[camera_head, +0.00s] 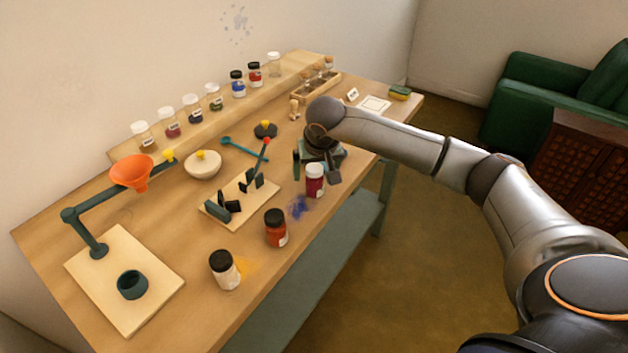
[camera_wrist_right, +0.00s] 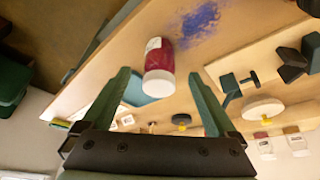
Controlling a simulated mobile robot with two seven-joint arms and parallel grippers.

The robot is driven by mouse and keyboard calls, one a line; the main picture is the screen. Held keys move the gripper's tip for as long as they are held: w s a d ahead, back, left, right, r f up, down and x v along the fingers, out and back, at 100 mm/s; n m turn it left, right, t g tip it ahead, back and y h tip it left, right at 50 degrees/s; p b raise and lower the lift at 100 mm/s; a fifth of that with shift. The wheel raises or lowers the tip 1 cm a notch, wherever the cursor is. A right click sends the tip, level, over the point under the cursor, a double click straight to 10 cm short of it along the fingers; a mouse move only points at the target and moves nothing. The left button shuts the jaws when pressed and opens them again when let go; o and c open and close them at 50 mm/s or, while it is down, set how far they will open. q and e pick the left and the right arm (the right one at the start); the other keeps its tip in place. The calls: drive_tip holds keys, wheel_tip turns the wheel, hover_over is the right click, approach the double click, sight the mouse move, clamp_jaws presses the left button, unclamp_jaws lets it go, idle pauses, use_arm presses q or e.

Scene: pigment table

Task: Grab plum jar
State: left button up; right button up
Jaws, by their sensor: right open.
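The plum jar (camera_head: 315,181) has a white lid and dark plum-red contents. It stands upright near the front edge of the table, beside a blue-violet powder smear (camera_head: 298,207). My right gripper (camera_head: 316,171) is open at the jar, with one finger to each side of it in the head view. In the right wrist view the jar (camera_wrist_right: 160,55) shows between the two green fingers, its white lid toward the gripper. Whether the fingers touch it I cannot tell. My left gripper is not in view.
A red jar (camera_head: 276,228) and a cream jar (camera_head: 224,270), both black-lidded, stand along the front edge. A board with dark blocks (camera_head: 217,210) lies left of the plum jar. An orange funnel (camera_head: 131,173) stands on a stand at left. Several jars line the back shelf.

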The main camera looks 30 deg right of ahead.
sight(314, 182)
drive_tip(key=x, duration=0.2)
drive_tip(key=p+x, duration=0.1)
drive_tip(key=x, duration=0.2)
drive_tip(key=shift+s+f, duration=0.1)
drive_tip(key=shift+f, duration=0.3)
drive_tip(key=shift+r, duration=0.1)
clamp_jaws()
idle(0.4)
